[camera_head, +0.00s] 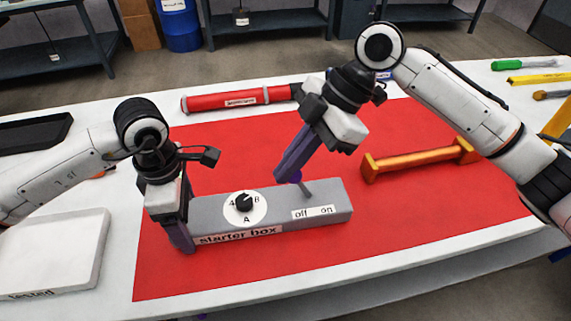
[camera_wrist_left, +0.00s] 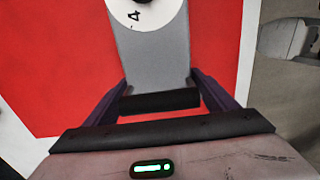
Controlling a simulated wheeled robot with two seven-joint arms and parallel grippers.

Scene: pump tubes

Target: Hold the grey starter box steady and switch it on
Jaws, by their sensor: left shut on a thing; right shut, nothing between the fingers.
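The grey starter box (camera_head: 272,228) lies on the red mat, with a round dial (camera_head: 244,206) on its left part and a plate marked "off" and "on" (camera_head: 314,211) on its right part. A small lever (camera_head: 306,190) stands up behind that plate, tilted to the left. My left gripper (camera_head: 183,240) is shut on the left end of the box; its fingers flank the box in the left wrist view (camera_wrist_left: 160,95). My right gripper (camera_head: 284,178) is shut and empty, its tips just left of the lever top; I cannot tell whether they touch.
The red mat (camera_head: 210,155) covers the white table. A red cylinder (camera_head: 240,99) lies behind the box and an orange handle bar (camera_head: 420,160) lies to the right. A white tray (camera_head: 55,252) is at the left. Tools (camera_head: 535,78) lie at the far right.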

